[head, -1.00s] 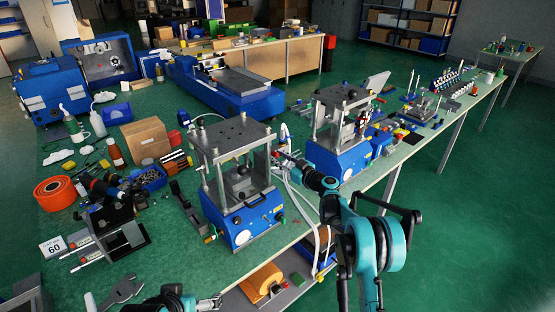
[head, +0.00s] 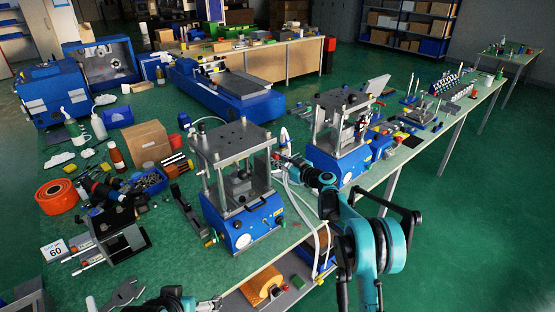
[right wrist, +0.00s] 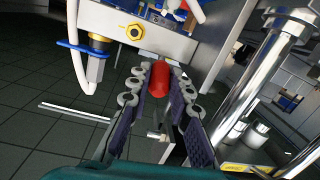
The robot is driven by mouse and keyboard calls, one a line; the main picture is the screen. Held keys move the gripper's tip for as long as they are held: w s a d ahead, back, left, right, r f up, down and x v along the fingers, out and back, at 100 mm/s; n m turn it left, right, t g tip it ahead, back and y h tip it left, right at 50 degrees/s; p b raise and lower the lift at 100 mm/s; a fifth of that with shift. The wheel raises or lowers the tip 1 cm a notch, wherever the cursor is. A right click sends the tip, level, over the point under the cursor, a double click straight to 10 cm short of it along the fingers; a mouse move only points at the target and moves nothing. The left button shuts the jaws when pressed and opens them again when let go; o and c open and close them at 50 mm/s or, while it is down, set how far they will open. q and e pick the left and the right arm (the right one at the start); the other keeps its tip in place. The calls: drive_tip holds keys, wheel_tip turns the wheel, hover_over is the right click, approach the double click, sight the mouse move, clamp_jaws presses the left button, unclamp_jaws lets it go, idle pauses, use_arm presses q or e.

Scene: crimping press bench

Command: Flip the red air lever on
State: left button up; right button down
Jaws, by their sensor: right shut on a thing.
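The red air lever (right wrist: 160,78) shows in the right wrist view as a rounded red grip. It stands between the two fingers of my right gripper (right wrist: 158,92), which is shut on it. In the head view my right gripper (head: 285,160) is at the right side of the front press (head: 240,185), and the lever is too small to make out there. My left gripper (head: 208,303) is low at the bottom edge of the head view, away from the press. Its finger opening is not clear.
A second blue press (head: 338,150) stands just right of my right gripper. Pale hoses (head: 298,205) hang close by at the bench edge. In the wrist view a shiny steel column (right wrist: 262,80) rises on the right. A cardboard box (head: 147,143) and tools crowd the bench's left.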

drive_tip(key=p, duration=0.1)
drive_tip(key=r+g+h+p, duration=0.1)
drive_tip(key=r+g+p, duration=0.1)
drive_tip(key=shift+w+a+r+h, duration=0.1)
drive_tip(key=shift+w+a+h, duration=0.2)
drive_tip(key=shift+w, duration=0.05)
drive_tip(key=shift+w+a+r+g+h+p, duration=0.25)
drive_tip(key=shift+g+h+p, duration=0.35)
drive_tip(key=shift+p, duration=0.35)
drive_tip(key=shift+w+a+r+g+h+p, duration=0.1)
drive_tip(key=shift+w+r+g+h+p, duration=0.25)
drive_tip(key=shift+g+p, duration=0.5)
drive_tip(key=shift+s+f, duration=0.1)
drive_tip(key=shift+f, duration=0.05)
drive_tip(key=c, duration=1.6)
unclamp_jaws()
drive_tip(key=shift+c, duration=0.2)
drive_tip(key=v, duration=1.2)
drive_tip(key=shift+f, duration=0.1)
